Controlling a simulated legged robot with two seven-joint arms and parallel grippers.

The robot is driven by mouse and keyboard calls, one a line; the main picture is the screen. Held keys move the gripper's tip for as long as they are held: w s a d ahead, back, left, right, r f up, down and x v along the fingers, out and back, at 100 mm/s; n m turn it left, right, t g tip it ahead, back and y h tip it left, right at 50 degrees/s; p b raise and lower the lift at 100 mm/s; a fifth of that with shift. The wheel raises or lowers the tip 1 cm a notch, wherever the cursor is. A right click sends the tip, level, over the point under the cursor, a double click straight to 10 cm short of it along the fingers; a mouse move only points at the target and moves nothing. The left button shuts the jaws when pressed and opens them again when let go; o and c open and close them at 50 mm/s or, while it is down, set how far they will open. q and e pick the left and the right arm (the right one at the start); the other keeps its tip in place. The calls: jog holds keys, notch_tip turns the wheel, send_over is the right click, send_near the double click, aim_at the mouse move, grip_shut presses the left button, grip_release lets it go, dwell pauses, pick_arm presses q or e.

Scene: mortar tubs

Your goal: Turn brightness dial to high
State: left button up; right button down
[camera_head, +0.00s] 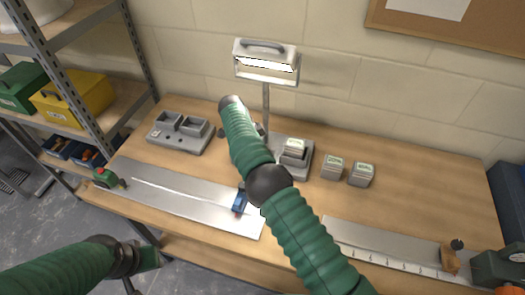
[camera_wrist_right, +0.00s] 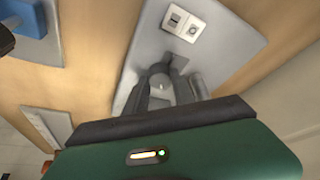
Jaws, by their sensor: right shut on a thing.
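The work lamp (camera_head: 265,62) stands at the back of the bench with its panel lit. In the wrist view, my right gripper (camera_wrist_right: 165,84) is closed around a small knob on the grey lamp base (camera_wrist_right: 232,38), which looks like the brightness dial. The knob is mostly hidden between the fingers, so its setting cannot be read. In the head view, my right forearm hides the gripper and dial. My left gripper (camera_head: 147,258) is low at the left, in front of the bench; its jaws are unclear.
A grey twin-tray unit (camera_head: 180,133) stands back left. Small stacked blocks (camera_head: 333,167) sit right of the lamp base. A metal sheet (camera_head: 170,190) with a blue clamp (camera_head: 239,201) lies in front. Shelving (camera_head: 60,92) borders the left; the back right bench is clear.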

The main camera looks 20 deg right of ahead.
jog(key=shift+a+f, duration=0.1)
jog(key=shift+a, duration=0.1)
jog(key=c, duration=1.3)
grip_release()
jog(key=shift+o, duration=1.1)
jog(key=shift+w, duration=0.1)
